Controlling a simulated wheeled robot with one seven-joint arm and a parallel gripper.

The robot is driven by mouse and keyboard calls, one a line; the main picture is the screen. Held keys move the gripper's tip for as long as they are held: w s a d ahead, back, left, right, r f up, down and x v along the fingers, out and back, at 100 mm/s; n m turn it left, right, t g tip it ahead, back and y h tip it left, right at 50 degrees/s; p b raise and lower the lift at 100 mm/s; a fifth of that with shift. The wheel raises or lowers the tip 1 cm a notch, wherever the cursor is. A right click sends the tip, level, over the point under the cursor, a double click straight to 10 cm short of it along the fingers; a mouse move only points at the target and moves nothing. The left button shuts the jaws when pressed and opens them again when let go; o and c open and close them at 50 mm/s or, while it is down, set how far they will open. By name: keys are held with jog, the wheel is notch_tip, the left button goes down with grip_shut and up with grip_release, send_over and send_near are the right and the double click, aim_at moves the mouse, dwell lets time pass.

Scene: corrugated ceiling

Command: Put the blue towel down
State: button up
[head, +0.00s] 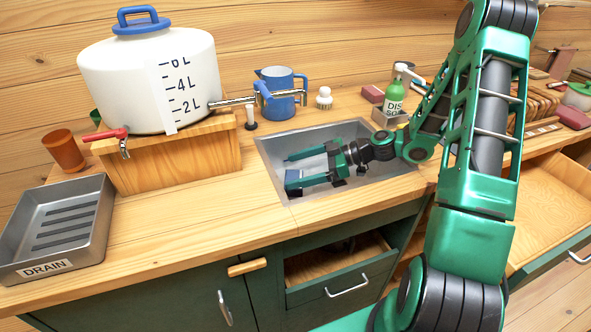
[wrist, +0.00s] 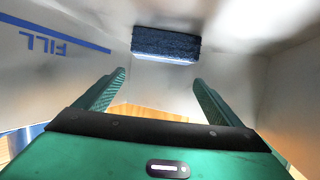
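A dark blue, rough-textured block, seemingly the folded blue towel (wrist: 165,44), shows at the top middle of the wrist view, against pale walls. It is ahead of my fingertips and apart from them. I cannot make it out in the head view. My gripper (head: 291,172) is low over the grey sink (head: 277,147), with its fingers pointing left. In the wrist view my gripper (wrist: 160,82) has its two green fingers spread apart, with nothing between them.
A white tank (head: 130,85) on a wooden stand, a blue jug (head: 281,88) and a green soap bottle (head: 393,97) surround the sink. A grey drain tray (head: 92,190) lies at left. A drawer (head: 335,270) below stands open.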

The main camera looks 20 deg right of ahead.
jog(key=shift+r, duration=0.55)
jog(key=v, duration=0.7)
jog(key=shift+d+r, duration=0.15)
jog(key=shift+d, duration=0.05)
jog(key=shift+a, duration=0.1)
